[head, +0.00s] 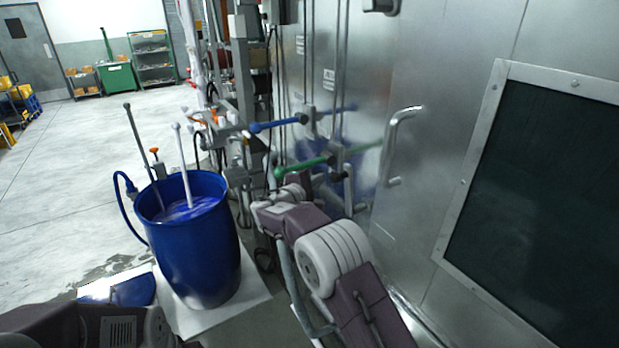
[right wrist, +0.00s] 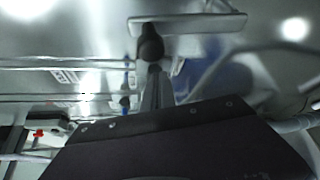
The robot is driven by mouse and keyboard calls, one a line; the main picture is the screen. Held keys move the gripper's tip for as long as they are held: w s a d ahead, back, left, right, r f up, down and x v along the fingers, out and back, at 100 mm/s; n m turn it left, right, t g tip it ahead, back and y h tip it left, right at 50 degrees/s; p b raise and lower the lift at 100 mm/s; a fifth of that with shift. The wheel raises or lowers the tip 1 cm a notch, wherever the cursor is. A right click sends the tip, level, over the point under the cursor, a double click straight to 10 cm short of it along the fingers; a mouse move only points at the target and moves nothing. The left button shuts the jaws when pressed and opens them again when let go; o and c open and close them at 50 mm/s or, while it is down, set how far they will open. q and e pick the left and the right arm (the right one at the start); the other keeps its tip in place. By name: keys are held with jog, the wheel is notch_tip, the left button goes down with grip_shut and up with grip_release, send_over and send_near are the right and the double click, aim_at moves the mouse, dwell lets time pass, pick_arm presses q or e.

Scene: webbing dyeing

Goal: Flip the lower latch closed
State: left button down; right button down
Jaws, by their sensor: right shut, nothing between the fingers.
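Two latch levers stick out from the steel door. The upper one has a blue handle (head: 276,125). The lower latch, with a green handle (head: 304,165), points left, with its pivot on the door side at the right. My right gripper (head: 294,191) is just below the green handle and partly hidden by its own wrist. In the right wrist view its fingers (right wrist: 157,84) are shut and empty, close to a dark round knob (right wrist: 150,44) below a pale bar (right wrist: 190,23). I cannot tell whether they touch it. My left gripper is out of view; only part of the left arm shows.
A blue barrel (head: 198,250) of blue liquid with rods stands on a white board left of my right arm. A bent door handle (head: 392,150) and a dark framed window (head: 545,200) lie to the right. Pipes and valves (head: 243,90) stand behind. The floor at left is open.

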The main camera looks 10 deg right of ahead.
jog(key=shift+s+d+r, duration=0.2)
jog(key=shift+s+d, duration=0.05)
jog(key=shift+s, duration=0.2)
jog(key=shift+s+d+r, duration=0.15)
jog(key=shift+s+d, duration=0.05)
jog(key=shift+s, duration=0.2)
jog(key=shift+w, duration=0.1)
